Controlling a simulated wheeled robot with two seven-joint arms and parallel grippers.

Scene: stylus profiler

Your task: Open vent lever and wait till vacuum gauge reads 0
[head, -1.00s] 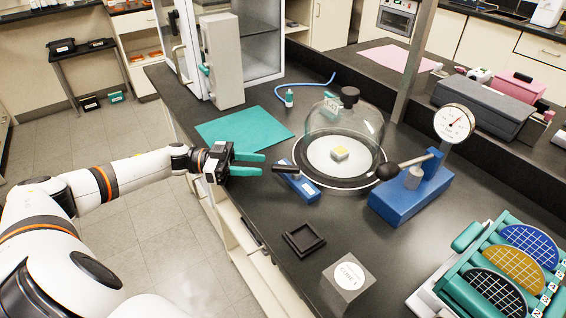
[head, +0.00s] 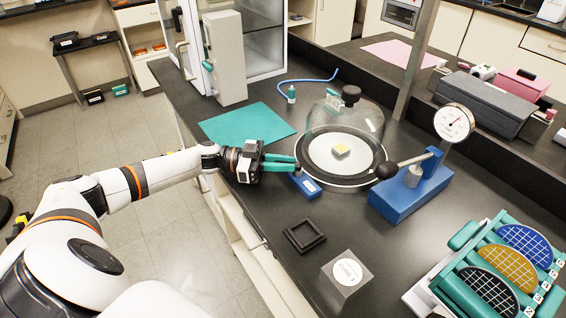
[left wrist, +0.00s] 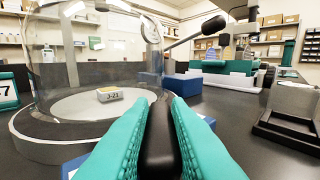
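The vent lever's blue base (head: 306,187) sits on the bench in front of the glass bell jar (head: 343,123). In the left wrist view the black lever handle (left wrist: 160,145) lies between the two fingers, close to both. I cannot tell whether they press on it. My right gripper is not in view.
A blue stand (head: 408,197) with a black-knobbed arm stands right of the jar. A small dark tray (head: 305,236), a grey labelled block (head: 346,273) and a teal wafer rack (head: 490,270) are nearer. A teal mat (head: 245,124) lies flat at left.

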